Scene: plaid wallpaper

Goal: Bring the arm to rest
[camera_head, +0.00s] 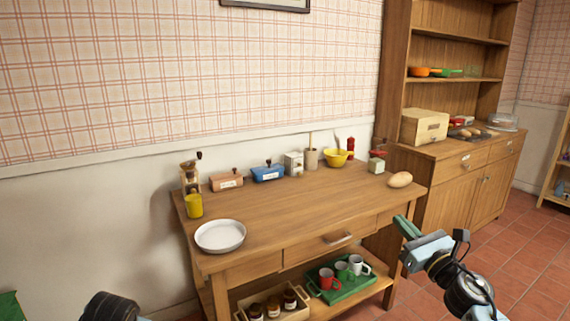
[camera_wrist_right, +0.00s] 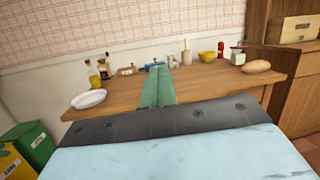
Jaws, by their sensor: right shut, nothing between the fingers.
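My right gripper (camera_head: 405,226) is at the right in the head view, in front of the table's right end. Its green fingers are closed together with nothing between them. In the right wrist view the shut fingers (camera_wrist_right: 158,86) point toward the wooden table (camera_wrist_right: 215,84) and stand apart from it. Of my left arm, only a dark part shows at the bottom left of the head view; its gripper is out of the picture.
A cabinet (camera_head: 462,185) stands right. Floor in front is clear.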

